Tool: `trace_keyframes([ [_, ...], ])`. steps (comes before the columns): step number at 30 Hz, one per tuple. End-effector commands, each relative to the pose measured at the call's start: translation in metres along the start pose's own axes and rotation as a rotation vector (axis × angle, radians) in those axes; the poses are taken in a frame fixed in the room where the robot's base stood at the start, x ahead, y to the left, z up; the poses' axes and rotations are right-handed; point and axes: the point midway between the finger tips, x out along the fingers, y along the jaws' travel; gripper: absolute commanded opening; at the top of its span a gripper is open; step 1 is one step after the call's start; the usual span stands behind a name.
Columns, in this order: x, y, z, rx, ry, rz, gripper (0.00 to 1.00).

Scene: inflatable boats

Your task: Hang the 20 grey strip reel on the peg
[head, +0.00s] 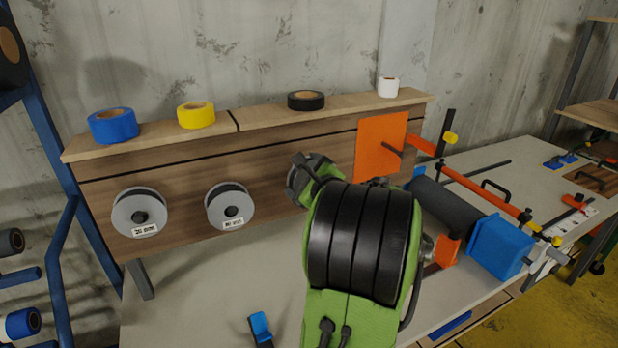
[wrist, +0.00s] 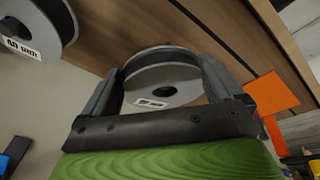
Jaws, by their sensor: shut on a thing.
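A grey strip reel (wrist: 165,79) with a dark hub and a white label is between the two fingers of my gripper (wrist: 162,66) in the wrist view. The fingers are shut on its sides. The label's writing is too small to read. In the head view this reel (head: 298,184) is mostly hidden behind my arm, close to the wooden back board. I cannot tell whether it is on a peg there. A bare dark peg (head: 393,148) sticks out of an orange plate (head: 377,158) on the board, right of my gripper.
Two similar labelled reels hang on the board at left (head: 121,213) and nearer the middle (head: 215,210). Tape rolls (head: 113,128) stand on the ledge above. An orange clamp (head: 480,190), dark roller (head: 447,205) and blue block (head: 500,247) crowd the bench at right.

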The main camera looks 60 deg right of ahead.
Motion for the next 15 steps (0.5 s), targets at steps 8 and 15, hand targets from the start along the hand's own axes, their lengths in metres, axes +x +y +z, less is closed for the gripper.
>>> trace_keyframes([
  [8, 0.019, -0.004, 0.004, 0.000, -0.001, 0.000, 0.55],
  [15, 0.033, -0.002, 0.004, -0.001, 0.000, 0.000, 0.55],
])
